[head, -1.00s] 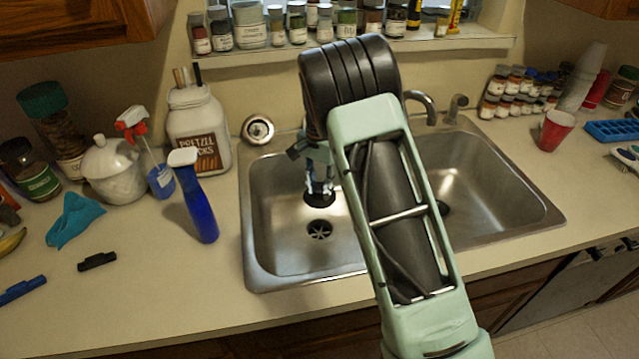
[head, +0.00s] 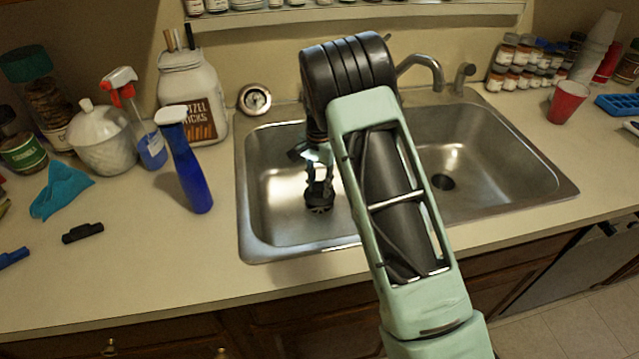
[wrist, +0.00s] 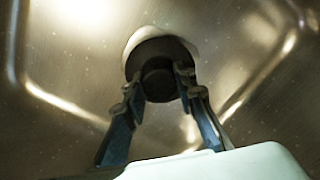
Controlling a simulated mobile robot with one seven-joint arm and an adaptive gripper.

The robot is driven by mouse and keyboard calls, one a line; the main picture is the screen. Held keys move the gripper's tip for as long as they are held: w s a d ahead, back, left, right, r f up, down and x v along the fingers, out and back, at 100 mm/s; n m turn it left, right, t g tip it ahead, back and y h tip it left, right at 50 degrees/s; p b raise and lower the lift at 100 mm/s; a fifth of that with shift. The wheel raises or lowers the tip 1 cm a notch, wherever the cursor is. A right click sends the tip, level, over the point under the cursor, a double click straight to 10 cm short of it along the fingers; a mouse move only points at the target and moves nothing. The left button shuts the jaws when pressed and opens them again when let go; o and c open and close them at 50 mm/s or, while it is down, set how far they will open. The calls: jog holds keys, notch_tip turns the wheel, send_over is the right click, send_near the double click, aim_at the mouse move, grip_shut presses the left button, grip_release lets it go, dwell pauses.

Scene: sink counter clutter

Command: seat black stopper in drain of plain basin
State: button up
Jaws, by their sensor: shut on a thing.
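The black stopper (wrist: 160,49) is between my fingertips in the wrist view. My gripper (wrist: 158,80) is shut on the stopper's raised middle knob. In the head view my gripper (head: 319,186) points down inside the left basin (head: 262,190), right over its drain (head: 319,209). The stopper covers most of the drain in the wrist view, and a bright crescent of drain rim (wrist: 140,36) shows along its far edge. I cannot tell whether the stopper touches the drain or hangs just above it. The right basin has a dark, open drain (head: 443,182).
The faucet (head: 425,66) stands behind the sink, right of my arm. A blue spray bottle (head: 188,165), a pretzel jar (head: 195,100) and a white lidded pot (head: 105,140) stand left of the sink. A red cup (head: 567,102) is at the right.

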jog(key=shift+f+b, duration=1)
jog(key=shift+f, duration=0.7)
dwell(0.3)
jog(key=o, duration=1.2)
notch_tip(320, 180, up, 12)
